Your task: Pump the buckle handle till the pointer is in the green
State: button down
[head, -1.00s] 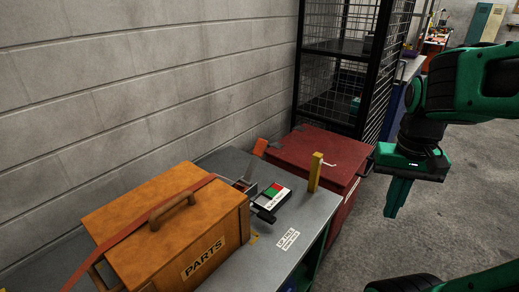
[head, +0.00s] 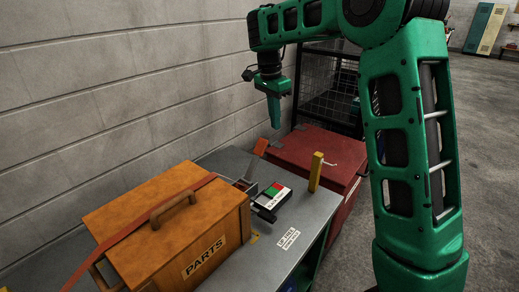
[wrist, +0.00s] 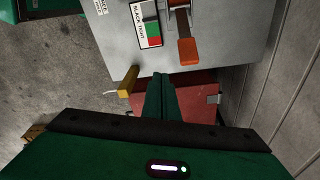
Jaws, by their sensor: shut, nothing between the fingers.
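The buckle handle has an orange grip (head: 261,147) that sticks up at the back of the grey bench; in the wrist view the grip (wrist: 187,52) is right of my fingertips. The gauge (head: 273,193) with red and green fields lies beside the buckle. It also shows in the wrist view (wrist: 148,28), lettered SLACK and TIGHT. I cannot make out where its pointer stands. A red strap (head: 140,228) runs from the buckle over the orange PARTS box (head: 215,245). My gripper (head: 275,125) is shut and empty, above and behind the handle, apart from it.
A yellow post (head: 315,172) with a thin hook stands on the bench (head: 265,262) near the gauge. A red chest (head: 310,150) is behind the bench, with a black wire cage (head: 330,85) beyond. A block wall closes the left side; open floor is at right.

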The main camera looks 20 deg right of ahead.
jog(key=m, duration=0.1)
send_over(258, 147)
jog(key=f, duration=0.2)
jog(key=shift+a+m, duration=0.3)
jog(key=shift+a, duration=0.05)
jog(key=f, duration=0.5)
jog(key=shift+d+f, duration=0.35)
jog(key=shift+d, duration=0.05)
jog(key=shift+f, duration=0.6)
jog(key=shift+f, duration=2.25)
